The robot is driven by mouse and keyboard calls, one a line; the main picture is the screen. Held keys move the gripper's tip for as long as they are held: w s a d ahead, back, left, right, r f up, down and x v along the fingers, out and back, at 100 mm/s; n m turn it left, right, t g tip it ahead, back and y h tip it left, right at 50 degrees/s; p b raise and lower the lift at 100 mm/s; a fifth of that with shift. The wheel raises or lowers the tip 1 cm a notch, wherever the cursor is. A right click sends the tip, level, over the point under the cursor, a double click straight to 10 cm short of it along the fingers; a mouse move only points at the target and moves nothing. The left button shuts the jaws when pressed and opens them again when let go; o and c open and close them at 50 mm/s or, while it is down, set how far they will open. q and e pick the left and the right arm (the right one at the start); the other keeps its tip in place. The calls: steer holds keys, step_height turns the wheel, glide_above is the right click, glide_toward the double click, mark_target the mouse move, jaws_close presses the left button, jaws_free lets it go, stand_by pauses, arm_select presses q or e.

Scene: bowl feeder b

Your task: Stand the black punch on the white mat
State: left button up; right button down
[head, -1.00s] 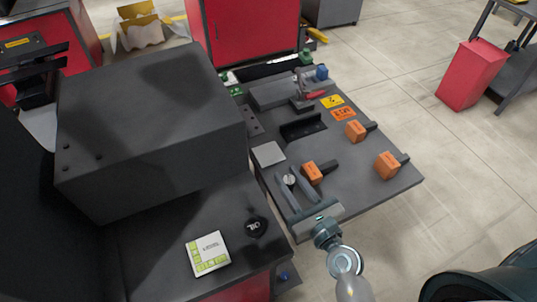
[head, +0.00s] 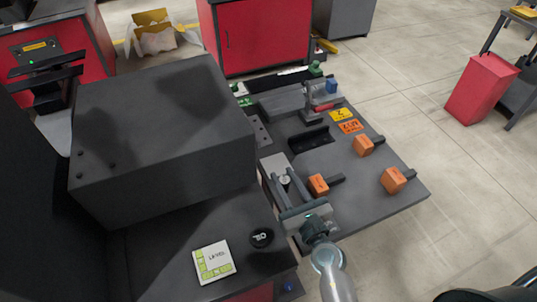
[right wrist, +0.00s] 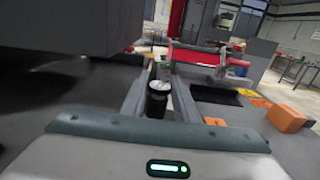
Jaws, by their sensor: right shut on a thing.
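My right gripper (head: 285,180) is shut on the black punch at the left edge of the grey table. The punch's round silvery top (head: 284,181) shows between the fingers in the head view. In the right wrist view the punch (right wrist: 157,100) is a dark upright cylinder with a pale top, between the two fingers. The white mat (head: 271,161) is a pale square just beyond the punch, partly hidden by the gripper. I cannot tell whether the punch's foot is over the mat or touches it. My left gripper is not in view.
A big dark box (head: 160,140) stands close left of the gripper. Orange blocks with dark handles (head: 318,184) lie to the right. A black slotted holder (head: 308,139) and a red-handled clamp (head: 318,108) are farther back. A white-green box (head: 214,262) and black disc (head: 262,238) lie in front.

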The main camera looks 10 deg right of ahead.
steer(key=w, duration=0.3)
steer(key=w+a+p, duration=0.1)
steer(key=w, duration=0.3)
steer(key=w+a, duration=0.1)
steer(key=w, duration=0.3)
steer(key=shift+p, duration=0.3)
steer(key=shift+w+r, duration=0.1)
steer(key=shift+w+a, duration=0.15)
steer(key=shift+w, duration=0.15)
steer(key=shift+f+b, duration=0.5)
steer(key=shift+f, duration=1.3)
steer(key=shift+f, duration=0.15)
steer(key=c, duration=1.4)
jaws_free()
